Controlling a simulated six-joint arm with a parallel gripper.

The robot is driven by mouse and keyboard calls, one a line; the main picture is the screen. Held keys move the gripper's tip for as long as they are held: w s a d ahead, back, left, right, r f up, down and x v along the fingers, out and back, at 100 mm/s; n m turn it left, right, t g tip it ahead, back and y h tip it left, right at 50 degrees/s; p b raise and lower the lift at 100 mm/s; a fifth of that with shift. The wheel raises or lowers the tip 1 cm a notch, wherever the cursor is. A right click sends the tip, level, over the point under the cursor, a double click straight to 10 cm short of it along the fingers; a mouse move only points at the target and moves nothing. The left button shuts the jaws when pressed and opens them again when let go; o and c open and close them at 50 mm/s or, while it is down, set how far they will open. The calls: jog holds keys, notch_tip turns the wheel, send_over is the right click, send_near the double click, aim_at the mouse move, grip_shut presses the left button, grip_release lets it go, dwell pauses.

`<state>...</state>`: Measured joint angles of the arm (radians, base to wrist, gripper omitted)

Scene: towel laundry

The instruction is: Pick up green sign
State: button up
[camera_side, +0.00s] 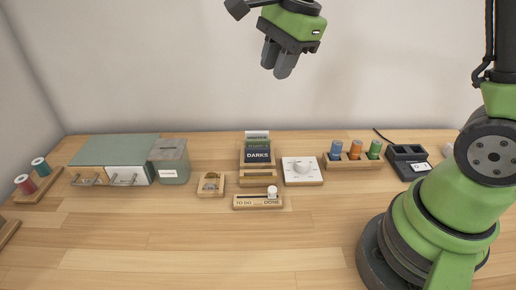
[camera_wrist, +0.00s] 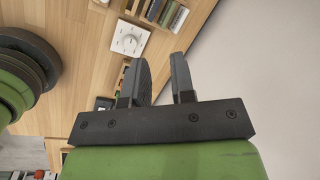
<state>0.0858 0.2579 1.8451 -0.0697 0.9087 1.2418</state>
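The green sign (camera_side: 258,144) stands in a wooden rack (camera_side: 257,170) at the middle of the table. It shows as a thin strip behind the dark sign reading DARKS (camera_side: 258,156) and in front of a pale sign (camera_side: 257,134). Most of its face is hidden. In the wrist view the rack's signs show at the top edge, with a green strip (camera_wrist: 167,13) among them. My gripper (camera_side: 278,70) hangs high above the table, well above the rack and slightly to its right. Its two grey fingers (camera_wrist: 162,78) are apart with nothing between them.
A white dial box (camera_side: 302,171) stands right of the rack. A TO DO/DONE slider (camera_side: 246,203) lies in front and a small wooden holder (camera_side: 211,184) to the left. Colored cylinders (camera_side: 355,150) and a black device (camera_side: 408,160) are at right. The front table is clear.

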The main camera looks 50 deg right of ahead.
jog(key=w+d+f+m+g, duration=0.2)
jog(key=w+f+m, duration=0.4)
jog(key=f, duration=0.4)
jog(key=m, duration=0.2)
send_over(258, 140)
jog(key=f, duration=0.5)
jog(key=shift+s+d+f, duration=0.1)
jog(key=shift+s+f, duration=0.15)
jog(key=shift+f, duration=0.15)
jog(key=f, duration=0.5)
jog(key=shift+w+f, duration=0.3)
jog(key=shift+f, duration=0.05)
jog(key=shift+c, duration=0.2)
grip_shut()
